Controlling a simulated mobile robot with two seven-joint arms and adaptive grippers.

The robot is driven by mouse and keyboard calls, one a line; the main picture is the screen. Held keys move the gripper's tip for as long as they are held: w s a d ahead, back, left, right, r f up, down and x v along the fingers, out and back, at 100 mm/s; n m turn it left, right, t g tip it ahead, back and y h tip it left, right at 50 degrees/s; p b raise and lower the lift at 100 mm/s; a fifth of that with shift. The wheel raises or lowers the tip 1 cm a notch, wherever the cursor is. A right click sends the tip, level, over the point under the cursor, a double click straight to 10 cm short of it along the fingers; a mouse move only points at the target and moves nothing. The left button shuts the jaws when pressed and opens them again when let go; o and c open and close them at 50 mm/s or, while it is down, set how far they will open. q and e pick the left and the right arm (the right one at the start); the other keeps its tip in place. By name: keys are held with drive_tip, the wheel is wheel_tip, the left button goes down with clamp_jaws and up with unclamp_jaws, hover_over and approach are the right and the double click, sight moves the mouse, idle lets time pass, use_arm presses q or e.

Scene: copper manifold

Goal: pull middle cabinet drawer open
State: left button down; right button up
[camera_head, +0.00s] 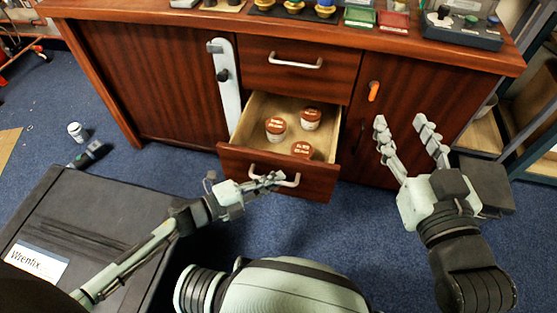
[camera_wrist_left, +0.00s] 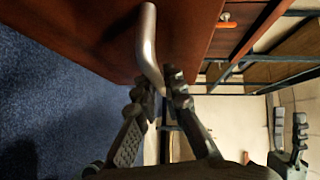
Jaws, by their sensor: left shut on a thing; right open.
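The wooden cabinet (camera_head: 150,80) stands ahead with a closed upper drawer (camera_head: 330,68). Below that, a drawer (camera_head: 235,160) is pulled out, its front standing well clear of the cabinet. My left gripper (camera_head: 272,180) is shut on this drawer's silver handle (camera_head: 290,182). In the left wrist view the handle (camera_wrist_left: 148,40) runs down between the fingers of the left gripper (camera_wrist_left: 160,92). My right gripper (camera_head: 401,121) is open and empty, in front of the right cabinet door (camera_head: 410,95).
Several brown-lidded jars (camera_head: 276,129) stand inside the open drawer. A grey latch bar (camera_head: 226,80) is on the cabinet left of the drawers, and an orange handle (camera_head: 374,91) is on the right door. A dark case (camera_head: 110,205) lies at left. Blue carpet surrounds the cabinet.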

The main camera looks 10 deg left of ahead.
use_arm(q)
drive_tip(key=shift+s+p, duration=0.4)
drive_tip(key=shift+s, duration=2.15)
use_arm(e)
drive_tip(key=d+f+g+h, duration=0.1)
drive_tip(key=d+f+g, duration=0.1)
drive_tip(key=f, duration=0.3)
drive_tip(key=shift+s+d+f+g+h, duration=0.3)
drive_tip(key=shift+s+d+g+h, duration=0.1)
drive_tip(key=shift+d, duration=0.25)
use_arm(q)
drive_tip(key=c, duration=1.6)
unclamp_jaws()
use_arm(e)
drive_tip(key=shift+a, duration=0.1)
use_arm(q)
drive_tip(key=v, duration=1.2)
